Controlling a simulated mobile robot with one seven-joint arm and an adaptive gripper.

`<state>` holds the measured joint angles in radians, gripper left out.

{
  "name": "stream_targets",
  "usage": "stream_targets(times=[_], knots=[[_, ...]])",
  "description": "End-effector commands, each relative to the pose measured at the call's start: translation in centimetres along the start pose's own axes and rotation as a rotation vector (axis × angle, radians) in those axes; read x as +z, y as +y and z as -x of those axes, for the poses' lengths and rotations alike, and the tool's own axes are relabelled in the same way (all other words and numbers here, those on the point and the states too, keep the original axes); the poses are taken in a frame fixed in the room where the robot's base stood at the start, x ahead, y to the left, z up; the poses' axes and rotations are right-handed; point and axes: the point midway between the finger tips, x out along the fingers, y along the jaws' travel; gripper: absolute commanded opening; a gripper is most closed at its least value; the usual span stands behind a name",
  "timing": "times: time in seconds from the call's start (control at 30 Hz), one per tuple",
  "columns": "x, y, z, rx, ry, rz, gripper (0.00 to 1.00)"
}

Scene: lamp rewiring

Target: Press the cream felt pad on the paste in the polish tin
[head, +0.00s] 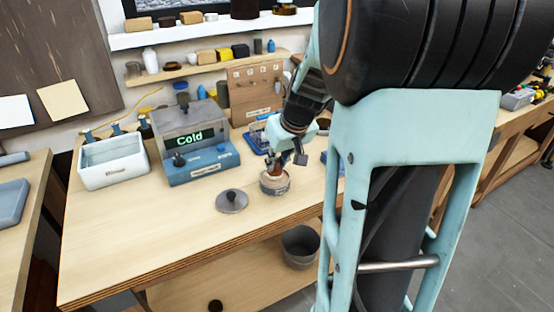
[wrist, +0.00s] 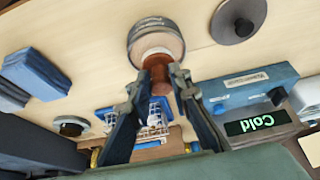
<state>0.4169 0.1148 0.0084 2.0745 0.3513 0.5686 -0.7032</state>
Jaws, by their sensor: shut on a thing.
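The round polish tin (head: 274,185) stands on the bench near its front edge, under my gripper. In the wrist view the tin (wrist: 155,30) shows its grey labelled side and a tan inside. My gripper (wrist: 158,78) is shut on a reddish-brown handle (wrist: 158,68). The cream felt pad (wrist: 157,52) shows as a pale rim below the handle, at the tin's mouth. In the head view my gripper (head: 285,160) hides part of the handle. Whether the pad touches the paste cannot be told, as pad and handle cover it.
A grey knobbed lid (head: 232,201) lies left of the tin. A blue-based device reading "Cold" (head: 198,165) and a white tub (head: 113,168) stand further left. Blue racks (head: 262,138) are behind the tin. The bench's front left is clear.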

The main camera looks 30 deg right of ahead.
Motion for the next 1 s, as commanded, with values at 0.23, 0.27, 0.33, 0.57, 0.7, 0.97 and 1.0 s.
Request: stream_targets(times=[0.23,0.27,0.33,0.57,0.7,0.97,1.0], knots=[[-0.02,-0.01,0.04,0.0,0.0,0.0,0.0],[-0.02,-0.01,0.04,0.0,0.0,0.0,0.0],[-0.02,-0.01,0.04,0.0,0.0,0.0,0.0],[0.07,-0.01,-0.15,0.0,0.0,0.0,0.0],[0.17,-0.01,-0.35,0.0,0.0,0.0,0.0],[0.34,-0.01,-0.71,0.0,0.0,0.0,0.0],[0.37,-0.01,-0.76,0.0,0.0,0.0,0.0]])
